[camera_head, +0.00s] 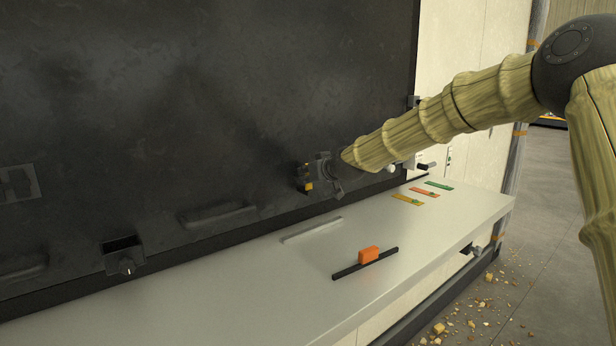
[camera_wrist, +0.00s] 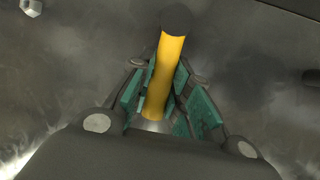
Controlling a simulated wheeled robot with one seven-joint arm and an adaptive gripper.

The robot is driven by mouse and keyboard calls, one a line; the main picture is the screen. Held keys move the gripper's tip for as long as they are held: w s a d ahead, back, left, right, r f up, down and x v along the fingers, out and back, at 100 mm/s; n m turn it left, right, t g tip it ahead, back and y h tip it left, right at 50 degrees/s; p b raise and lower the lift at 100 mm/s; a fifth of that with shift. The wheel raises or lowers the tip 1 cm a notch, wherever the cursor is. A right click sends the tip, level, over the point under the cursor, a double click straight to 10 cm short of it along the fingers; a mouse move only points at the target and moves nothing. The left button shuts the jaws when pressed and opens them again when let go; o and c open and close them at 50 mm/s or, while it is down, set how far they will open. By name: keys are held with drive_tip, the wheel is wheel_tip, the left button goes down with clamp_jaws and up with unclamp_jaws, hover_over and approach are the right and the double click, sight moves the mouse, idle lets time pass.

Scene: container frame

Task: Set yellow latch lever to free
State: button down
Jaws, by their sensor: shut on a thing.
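The yellow latch lever (camera_wrist: 166,72) stands out in the wrist view, a yellow bar with a dark round end at the top. My gripper (camera_wrist: 163,98) is shut on it, with green finger pads on both sides of the bar. In the head view my gripper (camera_head: 322,172) is at the dark panel, just above the white ledge. A small yellow patch (camera_head: 309,186) shows just left of it. The lever's setting cannot be told from these views.
The dark panel (camera_head: 200,90) fills the left and back. The white ledge (camera_head: 250,275) below it carries an orange block (camera_head: 368,255) on a black bar and several coloured strips (camera_head: 408,199). A black knob box (camera_head: 124,252) is on the panel at left. Rubble (camera_head: 470,318) lies on the floor.

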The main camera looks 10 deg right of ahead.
drive_tip(key=shift+r, duration=0.3)
drive_tip(key=c, duration=1.3)
unclamp_jaws()
drive_tip(key=shift+c, duration=0.2)
drive_tip(key=shift+f, duration=0.15)
drive_tip(key=shift+s+d, duration=0.1)
drive_tip(key=v, duration=1.1)
drive_tip(key=shift+s+d, duration=0.15)
drive_tip(key=shift+s, duration=0.15)
